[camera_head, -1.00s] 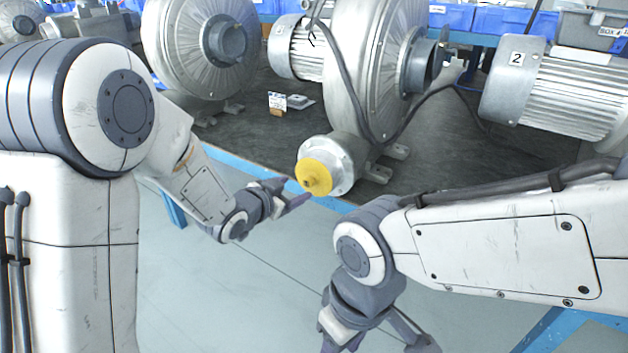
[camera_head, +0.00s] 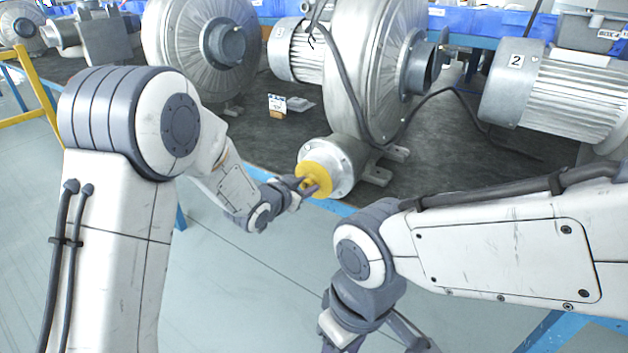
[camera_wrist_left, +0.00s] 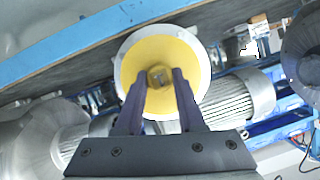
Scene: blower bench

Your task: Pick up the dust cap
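The yellow dust cap (camera_head: 318,184) is a round disc with a small central knob, seated on the end of the blower's round metal flange (camera_head: 346,166). It faces me in the left wrist view (camera_wrist_left: 158,50). My left gripper (camera_head: 309,187) is at the cap. In the left wrist view its two dark fingers (camera_wrist_left: 160,85) stand on either side of the knob, very close to it, and look open. Whether they touch the knob cannot be made out. My right gripper (camera_head: 372,346) is low at the bottom edge, away from the cap, its fingers spread and partly cut off.
The large grey blower (camera_head: 368,75) stands on the dark bench top (camera_head: 245,140), with a blue front edge (camera_head: 335,207). Motor 2 (camera_head: 560,95) is at the right. A black cable (camera_head: 430,97) crosses behind. A small card (camera_head: 277,105) stands on the bench. Floor in front is clear.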

